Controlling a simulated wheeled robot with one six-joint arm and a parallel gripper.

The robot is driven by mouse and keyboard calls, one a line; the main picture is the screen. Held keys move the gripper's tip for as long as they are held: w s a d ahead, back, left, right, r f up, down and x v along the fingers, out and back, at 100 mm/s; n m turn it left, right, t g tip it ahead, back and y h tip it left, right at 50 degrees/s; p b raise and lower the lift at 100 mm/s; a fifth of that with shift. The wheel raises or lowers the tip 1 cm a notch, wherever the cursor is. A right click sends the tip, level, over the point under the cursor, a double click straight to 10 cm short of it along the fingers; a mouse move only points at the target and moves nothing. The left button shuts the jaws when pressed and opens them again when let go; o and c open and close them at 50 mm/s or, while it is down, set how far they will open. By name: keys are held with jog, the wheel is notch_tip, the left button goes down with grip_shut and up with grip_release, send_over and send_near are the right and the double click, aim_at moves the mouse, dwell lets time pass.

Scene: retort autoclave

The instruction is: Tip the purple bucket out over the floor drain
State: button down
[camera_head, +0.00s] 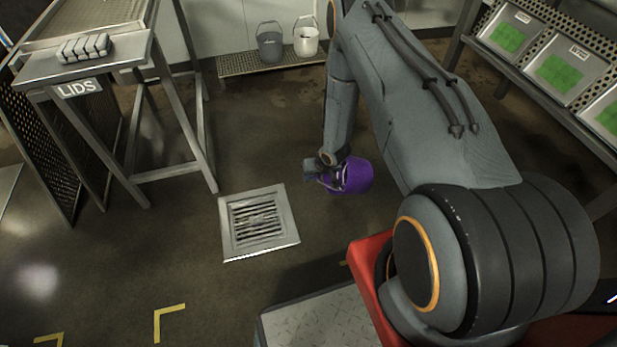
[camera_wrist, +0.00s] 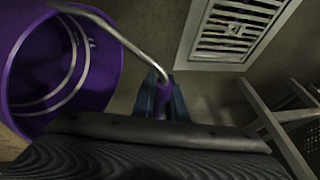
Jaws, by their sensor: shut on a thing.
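The purple bucket (camera_head: 359,177) is right of the floor drain and a little farther back in the head view, not over it. It looks tilted, with its mouth toward the left. The wrist view shows the bucket (camera_wrist: 98,75) at the left, with part of its inside; I cannot tell whether anything is in it. My gripper (camera_head: 316,172) is shut on the purple grip of the bucket's wire handle, between the fingers (camera_wrist: 161,98) in the wrist view. The floor drain (camera_head: 258,247) is a square metal grate; it also shows in the wrist view (camera_wrist: 205,60).
A metal table (camera_head: 40,70) with a LIDS label stands at the left. A grey bucket (camera_head: 270,45) and a white bucket (camera_head: 306,42) stand on a low perforated shelf (camera_head: 235,66) at the back. A rack (camera_head: 555,100) with green-filled trays is at the right. Floor around the drain is clear.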

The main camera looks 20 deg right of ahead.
jog(key=shift+s+d+f+b, duration=0.15)
jog(key=shift+d+b, duration=1.1)
jog(key=shift+d, duration=2.2)
jog(key=shift+s+d+r+b, duration=0.1)
jog(key=shift+d+b, duration=1.1)
jog(key=shift+d, duration=2.45)
